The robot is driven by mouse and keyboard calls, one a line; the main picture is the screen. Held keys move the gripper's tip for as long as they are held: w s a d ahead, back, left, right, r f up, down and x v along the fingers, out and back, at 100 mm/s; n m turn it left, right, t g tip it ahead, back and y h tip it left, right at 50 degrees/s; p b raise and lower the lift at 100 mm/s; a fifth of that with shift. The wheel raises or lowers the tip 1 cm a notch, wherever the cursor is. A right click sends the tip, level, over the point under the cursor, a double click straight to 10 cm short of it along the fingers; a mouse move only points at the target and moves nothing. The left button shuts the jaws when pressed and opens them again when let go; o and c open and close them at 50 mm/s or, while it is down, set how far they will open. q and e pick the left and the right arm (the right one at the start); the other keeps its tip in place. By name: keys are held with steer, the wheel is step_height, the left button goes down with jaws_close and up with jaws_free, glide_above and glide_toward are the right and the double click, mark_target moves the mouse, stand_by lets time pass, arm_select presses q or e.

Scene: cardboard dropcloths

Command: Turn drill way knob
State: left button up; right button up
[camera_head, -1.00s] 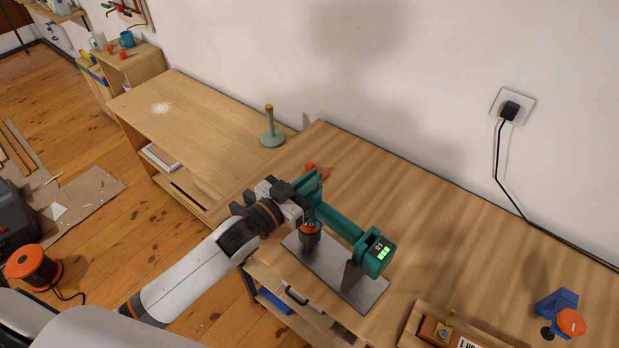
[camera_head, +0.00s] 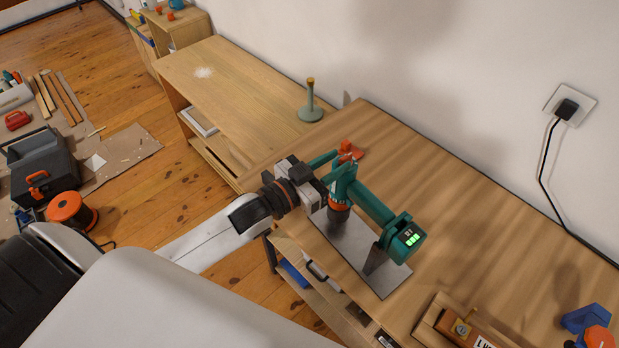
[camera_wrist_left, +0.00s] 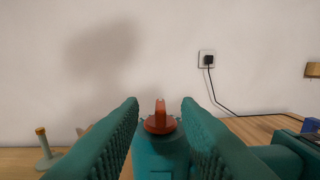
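A teal drill (camera_head: 374,207) with a green-lit display lies along a grey metal plate (camera_head: 390,278) on the wooden bench. An orange-red knob (camera_head: 347,150) shows at the drill's far end in the head view. In the left wrist view the knob (camera_wrist_left: 160,120) has an upright ridge and sits on a teal body. My left gripper (camera_head: 334,170) is at that end of the drill. Its two teal ribbed fingers are spread, one on each side of the knob in the wrist view, with visible gaps. My right gripper is not in view.
An orange chuck-like part (camera_head: 338,214) is below the drill. A green stand (camera_head: 311,108) is on the lower bench behind. A wooden box (camera_head: 462,328) and a blue-and-orange object (camera_head: 588,322) lie at the right.

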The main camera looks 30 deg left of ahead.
arm_select(q)
steer(key=b+v, duration=0.1)
steer(key=v, duration=0.7)
steer(key=shift+b, duration=0.4)
steer(key=shift+s, duration=0.15)
